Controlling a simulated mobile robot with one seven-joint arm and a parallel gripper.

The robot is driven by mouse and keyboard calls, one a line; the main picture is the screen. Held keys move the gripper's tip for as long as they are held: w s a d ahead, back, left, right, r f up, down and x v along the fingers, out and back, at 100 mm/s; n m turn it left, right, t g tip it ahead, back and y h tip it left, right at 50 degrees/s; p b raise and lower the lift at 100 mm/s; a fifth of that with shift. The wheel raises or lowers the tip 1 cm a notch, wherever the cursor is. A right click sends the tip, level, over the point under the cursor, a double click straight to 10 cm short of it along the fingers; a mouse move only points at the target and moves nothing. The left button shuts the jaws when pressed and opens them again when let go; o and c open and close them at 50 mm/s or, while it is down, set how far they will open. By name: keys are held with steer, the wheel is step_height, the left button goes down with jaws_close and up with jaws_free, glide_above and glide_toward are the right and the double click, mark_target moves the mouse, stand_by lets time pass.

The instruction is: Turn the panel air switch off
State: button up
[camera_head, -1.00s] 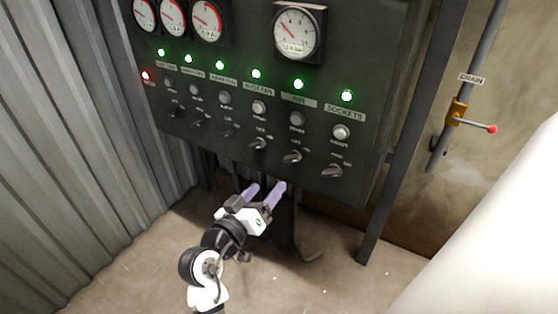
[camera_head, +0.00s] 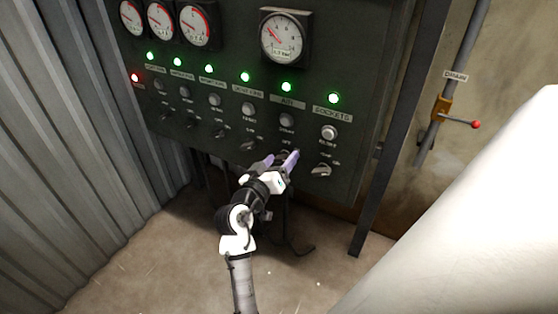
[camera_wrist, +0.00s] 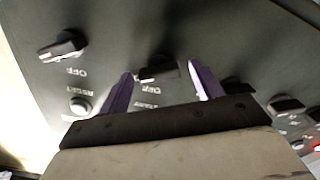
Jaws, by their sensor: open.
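The sockets switch (camera_head: 321,170) is close on the right, and the dust fan switch (camera_head: 248,146) on the left. Gauges (camera_head: 282,37) sit higher on the dark panel. A drain valve with a red-tipped lever (camera_head: 475,124) is on the right wall.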

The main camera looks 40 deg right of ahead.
steer(key=c, duration=1)
steer(key=shift+n, duration=0.3)
steer(key=n+p, duration=0.3)
steer(key=n, duration=0.2)
steer(key=shift+w+a+r, duration=0.1)
steer(key=n+p, duration=0.2)
steer(key=n, duration=0.1)
steer(key=shift+n+p, duration=0.3)
steer(key=shift+f+n+p, duration=0.2)
steer(key=shift+n+p, duration=0.75)
steer(key=shift+n, duration=0.45)
steer(key=o, duration=1)
